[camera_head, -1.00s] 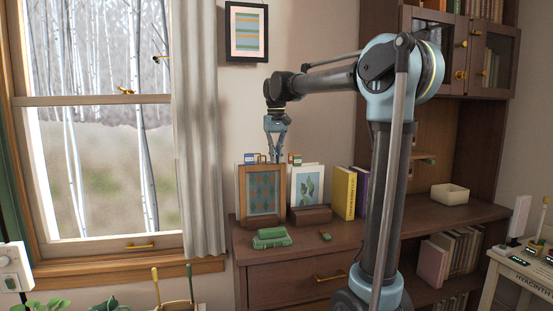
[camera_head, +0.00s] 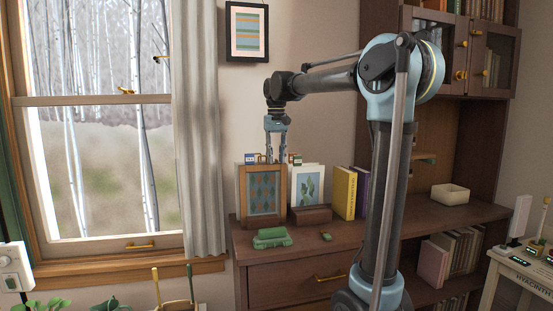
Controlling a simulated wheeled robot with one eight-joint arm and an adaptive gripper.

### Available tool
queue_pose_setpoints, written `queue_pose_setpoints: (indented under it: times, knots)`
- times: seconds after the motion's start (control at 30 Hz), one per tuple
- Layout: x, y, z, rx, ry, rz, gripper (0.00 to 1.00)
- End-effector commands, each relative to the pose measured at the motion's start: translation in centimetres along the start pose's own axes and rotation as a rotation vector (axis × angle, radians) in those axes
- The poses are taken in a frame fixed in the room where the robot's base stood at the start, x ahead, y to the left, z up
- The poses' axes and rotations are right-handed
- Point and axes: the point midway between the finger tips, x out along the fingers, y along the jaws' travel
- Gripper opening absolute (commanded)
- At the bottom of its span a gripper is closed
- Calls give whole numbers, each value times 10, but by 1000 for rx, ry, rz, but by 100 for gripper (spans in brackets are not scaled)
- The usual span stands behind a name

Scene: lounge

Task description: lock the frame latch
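No latch on this frame can be made out at this size. My gripper (camera_head: 276,157) points down just above and behind the frame's upper right corner. Its two fingers stand apart with nothing visible between them; their tips are partly hidden near the frame's top edge. The window at left has a small brass fitting (camera_head: 127,90) on its middle rail.
Small coloured items (camera_head: 251,158) show behind the frame's top. A green object (camera_head: 272,238) and a smaller green piece (camera_head: 326,237) lie in front on the cabinet top (camera_head: 350,240). Yellow (camera_head: 344,193) and purple books stand to the right.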

Motion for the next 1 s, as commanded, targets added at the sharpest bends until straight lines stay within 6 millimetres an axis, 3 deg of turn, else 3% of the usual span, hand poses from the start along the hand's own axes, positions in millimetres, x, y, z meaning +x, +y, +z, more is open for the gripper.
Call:
queue_pose_setpoints:
  times: [0.17,0.7,1.0]
  knots:
    - [-14,0,0,0,0,0,27]
    - [-105,0,-2,0,-1,0,27]
    - [-118,1,-2,0,-1,0,27]
